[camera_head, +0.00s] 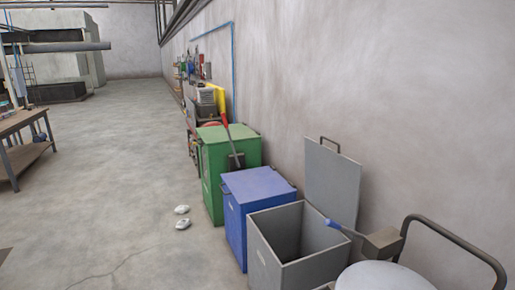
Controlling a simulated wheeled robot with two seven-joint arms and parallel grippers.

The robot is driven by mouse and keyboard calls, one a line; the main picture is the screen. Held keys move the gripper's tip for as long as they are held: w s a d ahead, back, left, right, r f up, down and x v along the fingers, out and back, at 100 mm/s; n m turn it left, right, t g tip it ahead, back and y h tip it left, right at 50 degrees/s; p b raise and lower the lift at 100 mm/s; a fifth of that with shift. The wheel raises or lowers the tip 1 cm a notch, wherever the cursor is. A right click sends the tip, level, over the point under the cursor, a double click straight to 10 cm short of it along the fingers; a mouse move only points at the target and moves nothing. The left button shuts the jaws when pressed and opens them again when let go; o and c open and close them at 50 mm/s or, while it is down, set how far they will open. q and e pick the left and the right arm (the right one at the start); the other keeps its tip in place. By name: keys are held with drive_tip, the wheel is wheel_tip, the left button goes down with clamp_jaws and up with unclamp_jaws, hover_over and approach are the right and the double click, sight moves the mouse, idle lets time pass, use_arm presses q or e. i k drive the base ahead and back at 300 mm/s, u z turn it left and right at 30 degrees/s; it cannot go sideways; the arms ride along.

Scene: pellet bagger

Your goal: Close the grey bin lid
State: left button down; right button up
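The grey bin (276,261) stands at the lower right beside the wall, and its inside shows from above. Its grey lid (332,184) is hinged at the back and stands upright against the wall, with a dark handle (330,141) at its top edge. The lid is open. Neither of my grippers is in view.
A blue bin (259,186) and a green bin (228,145) stand beyond the grey one, both with lids down. A blue-handled tool (338,228) and a curved dark rail (455,237) are near the right. Two white objects (182,216) lie on the open floor. A workbench (22,122) stands left.

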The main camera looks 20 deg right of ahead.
sight(333, 179)
drive_tip(key=i, duration=3.1)
drive_tip(key=z, duration=3.4)
